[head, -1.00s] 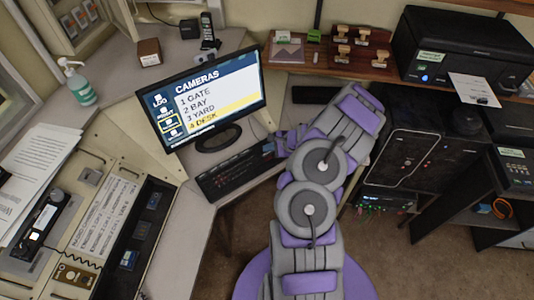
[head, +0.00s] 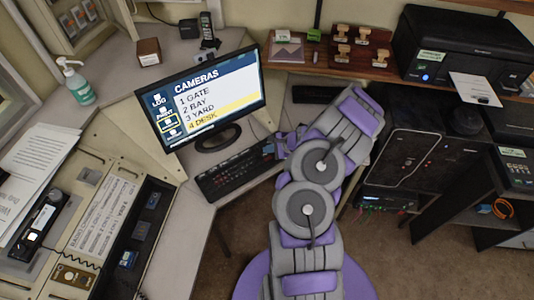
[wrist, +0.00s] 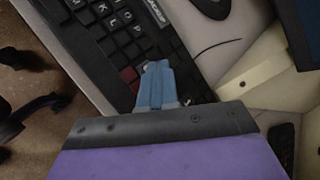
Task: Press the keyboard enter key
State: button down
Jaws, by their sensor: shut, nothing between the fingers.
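The black keyboard (head: 235,172) lies on the desk below the monitor in the head view. In the wrist view the keyboard (wrist: 128,38) fills the upper middle, with a red key (wrist: 128,76) just left of the fingertips. My gripper (wrist: 156,68) is shut and empty, its blue fingertips over the keys beside the red key. I cannot tell whether they touch a key. The fingers hide the keys under them. In the head view my gripper (head: 281,146) is at the right end of the keyboard.
The monitor (head: 213,97) shows a CAMERAS list with "4 DESK" highlighted. A mouse (wrist: 213,8) lies beside the keyboard in the wrist view. A wooden shelf (head: 330,63) with stamps and a printer (head: 462,48) stand at the back right.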

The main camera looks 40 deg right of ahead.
jog(key=shift+f, duration=0.15)
dwell(0.5)
jog(key=shift+a+r+p, duration=0.1)
jog(key=shift+r+p, duration=0.4)
jog(key=shift+r, duration=0.3)
jog(key=shift+r+p, duration=1.85)
jog(key=shift+r, duration=0.6)
notch_tip(320, 180, up, 8)
jog(key=p, duration=0.6)
send_over(269, 155)
jog(key=shift+a, duration=0.1)
